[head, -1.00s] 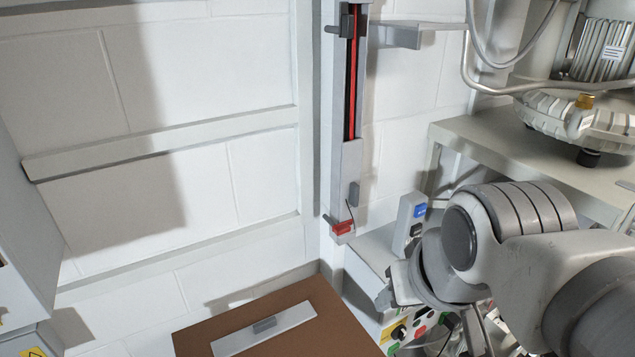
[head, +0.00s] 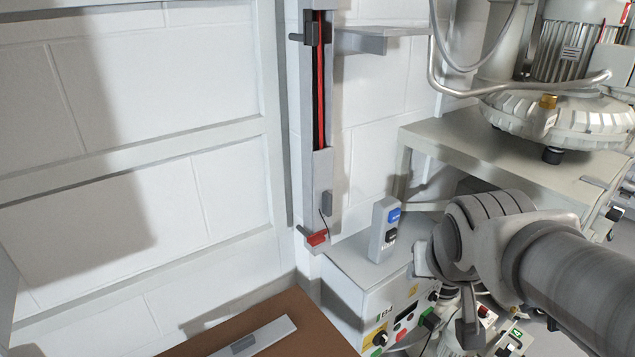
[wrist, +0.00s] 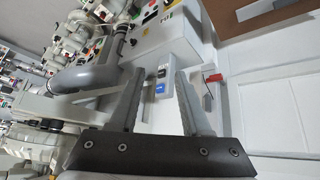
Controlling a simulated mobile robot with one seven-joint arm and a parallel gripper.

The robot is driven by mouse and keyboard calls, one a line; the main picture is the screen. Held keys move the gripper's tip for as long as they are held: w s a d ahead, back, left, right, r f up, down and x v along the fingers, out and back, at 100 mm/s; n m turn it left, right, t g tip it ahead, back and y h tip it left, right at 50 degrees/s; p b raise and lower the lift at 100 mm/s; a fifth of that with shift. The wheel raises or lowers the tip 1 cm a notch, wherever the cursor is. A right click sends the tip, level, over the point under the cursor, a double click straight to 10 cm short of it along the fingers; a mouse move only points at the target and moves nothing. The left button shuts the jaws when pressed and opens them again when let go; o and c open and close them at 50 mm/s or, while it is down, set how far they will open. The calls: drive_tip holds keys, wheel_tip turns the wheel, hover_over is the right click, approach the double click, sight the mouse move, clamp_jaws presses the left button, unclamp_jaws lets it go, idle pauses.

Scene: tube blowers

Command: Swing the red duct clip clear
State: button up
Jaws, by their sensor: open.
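The red duct clip (head: 317,239) sits at the lower end of a grey vertical duct (head: 309,90) on the white wall, in the middle of the head view. A small grey stub sticks out at its left. The clip also shows in the wrist view (wrist: 213,77), to the right of my jaws. My gripper (wrist: 156,75) is open and empty in the wrist view, its two fingers apart, with the clip outside them.
A switch box with blue and black buttons (head: 384,229) stands on a grey control panel (head: 365,285) right of the clip. A brown board (head: 290,325) lies below. A shelf (head: 500,150) carries a blower (head: 565,118) at the right. The wall left of the duct is clear.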

drive_tip(key=w+d+f+m+t+y, duration=0.1)
drive_tip(key=w+d+f+m+t, duration=0.15)
drive_tip(key=w+f, duration=0.85)
drive_tip(key=w+a+f+m+t+y+b, duration=0.2)
drive_tip(key=a+f+m+t+y+b, duration=0.3)
drive_tip(key=y, duration=0.5)
drive_tip(key=a+f+m+b, duration=0.1)
drive_tip(key=a+m, duration=0.1)
drive_tip(key=a, duration=0.1)
drive_tip(key=shift+a+t, duration=0.15)
drive_tip(key=shift+t, duration=0.2)
drive_tip(key=shift+w+a+f+b, duration=0.1)
drive_tip(key=shift+w+a+b, duration=0.05)
drive_tip(key=shift+b, duration=0.75)
drive_tip(key=b, duration=0.3)
drive_tip(key=shift+w+a+b, duration=0.15)
drive_tip(key=shift+a+b, duration=0.15)
drive_tip(key=shift+a, duration=0.1)
